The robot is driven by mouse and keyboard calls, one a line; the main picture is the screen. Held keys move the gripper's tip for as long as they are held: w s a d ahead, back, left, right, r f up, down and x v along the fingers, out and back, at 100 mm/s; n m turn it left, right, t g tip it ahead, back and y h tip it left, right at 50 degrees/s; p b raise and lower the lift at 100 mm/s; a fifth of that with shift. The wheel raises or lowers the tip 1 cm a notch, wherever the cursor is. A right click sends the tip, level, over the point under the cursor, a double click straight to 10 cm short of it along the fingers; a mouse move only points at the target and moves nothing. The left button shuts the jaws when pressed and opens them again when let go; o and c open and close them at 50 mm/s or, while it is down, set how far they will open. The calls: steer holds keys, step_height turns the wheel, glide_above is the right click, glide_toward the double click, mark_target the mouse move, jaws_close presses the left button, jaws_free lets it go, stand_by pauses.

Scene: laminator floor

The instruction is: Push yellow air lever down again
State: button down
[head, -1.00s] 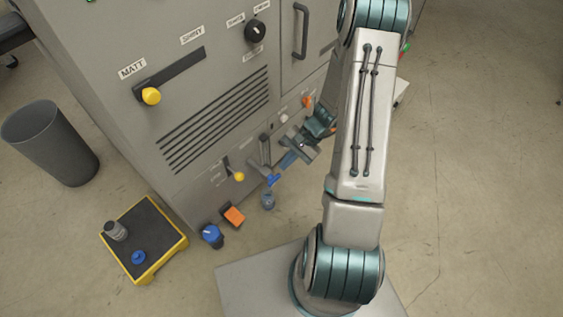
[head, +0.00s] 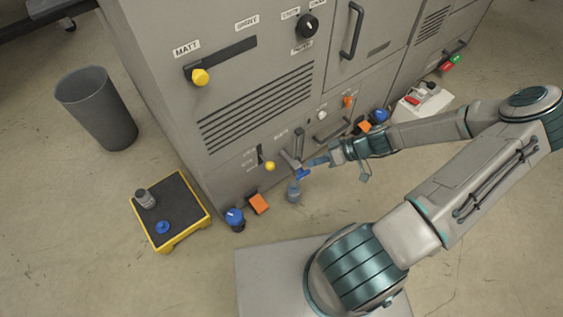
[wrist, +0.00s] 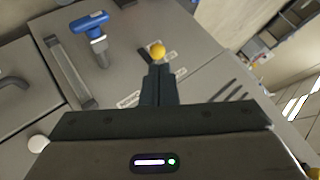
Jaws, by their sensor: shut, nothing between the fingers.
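The yellow air lever (head: 270,166) is a small yellow ball knob beside a dark slot, low on the grey machine's front. In the head view the knob sits near the slot's lower end. In the wrist view the yellow knob (wrist: 158,51) shows just beyond my fingertips, with a dark lever part beside it. My gripper (head: 312,162) is to the right of the knob, pointing left towards it. In the wrist view my gripper (wrist: 159,70) is shut and empty. I cannot tell whether the fingertips touch the knob.
A blue-handled valve (head: 303,174) sits between gripper and knob in the head view; its blue handle (wrist: 88,25) shows left in the wrist view. A larger yellow-knobbed lever (head: 200,77) is higher up. A yellow-edged step (head: 181,240) and grey bin (head: 97,108) stand left.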

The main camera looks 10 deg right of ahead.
mark_target(274, 165)
steer(key=shift+w+d+r+n+t, duration=0.2)
steer(key=shift+w+r+n+t, duration=0.2)
steer(key=shift+n, duration=0.2)
steer(key=shift+w+d+r+n+t, duration=0.2)
steer(key=shift+w+r+n, duration=0.1)
steer(key=shift+r+n, duration=0.25)
steer(key=shift+f, duration=0.15)
steer(key=b+x, duration=0.4)
steer(key=x, duration=0.8)
steer(key=shift+a+f+b, duration=0.3)
steer(key=shift+b, duration=0.1)
steer(key=shift+w+a+f, duration=0.25)
steer(key=shift+a, duration=0.25)
